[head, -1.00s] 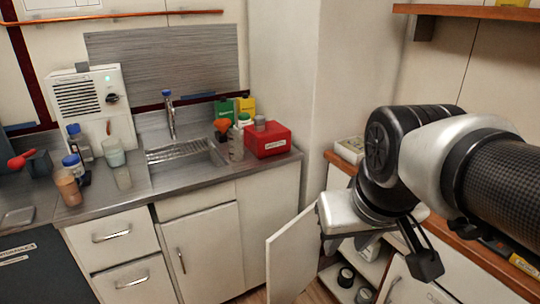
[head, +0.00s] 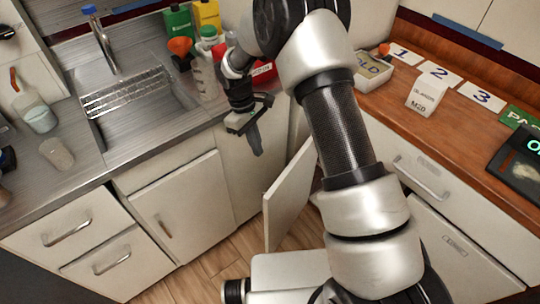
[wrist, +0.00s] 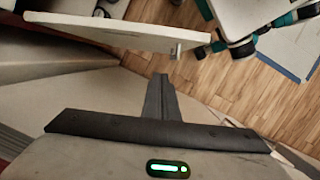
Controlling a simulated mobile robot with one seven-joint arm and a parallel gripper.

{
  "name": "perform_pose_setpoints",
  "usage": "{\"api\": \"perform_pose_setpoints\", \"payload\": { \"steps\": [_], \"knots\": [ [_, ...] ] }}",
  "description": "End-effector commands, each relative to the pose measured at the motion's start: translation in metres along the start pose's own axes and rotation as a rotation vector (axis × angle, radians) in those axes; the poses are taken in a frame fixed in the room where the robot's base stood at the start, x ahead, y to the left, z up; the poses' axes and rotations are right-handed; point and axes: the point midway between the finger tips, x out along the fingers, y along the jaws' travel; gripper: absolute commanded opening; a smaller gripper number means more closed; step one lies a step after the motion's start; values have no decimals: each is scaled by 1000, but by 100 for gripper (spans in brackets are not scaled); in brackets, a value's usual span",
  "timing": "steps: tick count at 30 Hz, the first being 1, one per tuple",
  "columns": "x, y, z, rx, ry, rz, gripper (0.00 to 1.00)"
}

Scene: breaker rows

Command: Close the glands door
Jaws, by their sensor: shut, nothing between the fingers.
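A white cabinet door (head: 290,195) stands open in the head view, jutting out from the corner between the two counters. I cannot read a label on it. In the wrist view the same door (wrist: 110,33) runs across the top, with a small metal handle end (wrist: 178,48) near its free edge. My gripper (head: 256,142) is shut and empty, pointing down in front of the left counter, left of the door and near its upper part. In the wrist view the gripper fingers (wrist: 160,95) are together and apart from the door. The cabinet's inside is mostly hidden behind the door and my arm.
A sink counter (head: 70,185) with closed cabinets lies left. Bottles and a red box (head: 262,72) stand near its back corner. A wooden counter (head: 420,115) with number cards and a white block (head: 425,97) lies right. Wooden floor (head: 225,262) is clear left of the door.

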Motion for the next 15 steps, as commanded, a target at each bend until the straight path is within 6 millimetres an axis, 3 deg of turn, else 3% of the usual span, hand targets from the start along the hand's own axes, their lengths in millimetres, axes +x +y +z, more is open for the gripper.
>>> {"api": "perform_pose_setpoints", "payload": {
  "steps": [8,15],
  "knots": [
    [34,-2,-4,-14,-11,-6,0],
    [86,-3,-2,-14,-13,-7,0]
  ]
}}
